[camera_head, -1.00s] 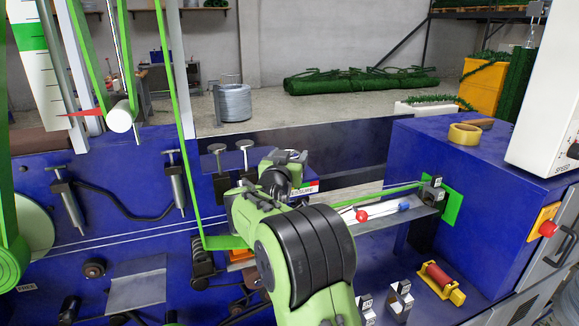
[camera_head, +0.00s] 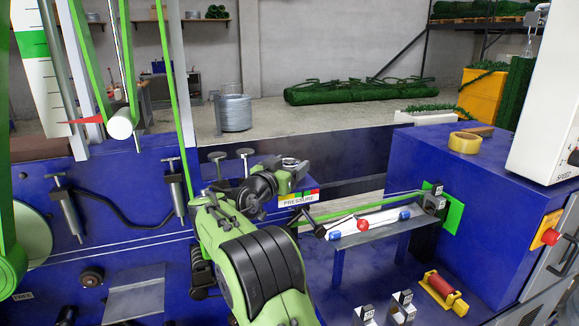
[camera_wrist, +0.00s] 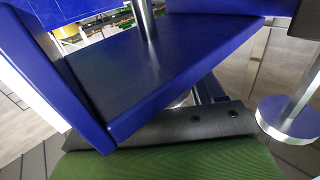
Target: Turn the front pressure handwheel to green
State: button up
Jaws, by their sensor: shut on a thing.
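My gripper (camera_head: 290,168) is at the far end of my green arm, above the PRESSURE label (camera_head: 298,199) with its coloured scale. The jaws hide most of this wheel. The scale shows red and green, but I cannot make out a pointer on it. Two other grey handwheels on stems, the left one (camera_head: 217,156) and the right one (camera_head: 245,152), stand just left of my gripper. A metal disc handwheel (camera_wrist: 290,118) shows at the right in the wrist view.
A rail with red and blue knobs (camera_head: 370,222) lies right of my arm. The blue machine box (camera_head: 465,165) with a tape roll (camera_head: 465,142) stands further right. Green belts (camera_head: 172,90) rise at the left, close to my arm.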

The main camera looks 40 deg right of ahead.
jog(key=o, duration=1)
jog(key=shift+c, duration=0.2)
jog(key=b+v, duration=0.1)
jog(key=v, duration=1.4)
jog(key=shift+a, duration=0.35)
jog(key=shift+s, duration=0.15)
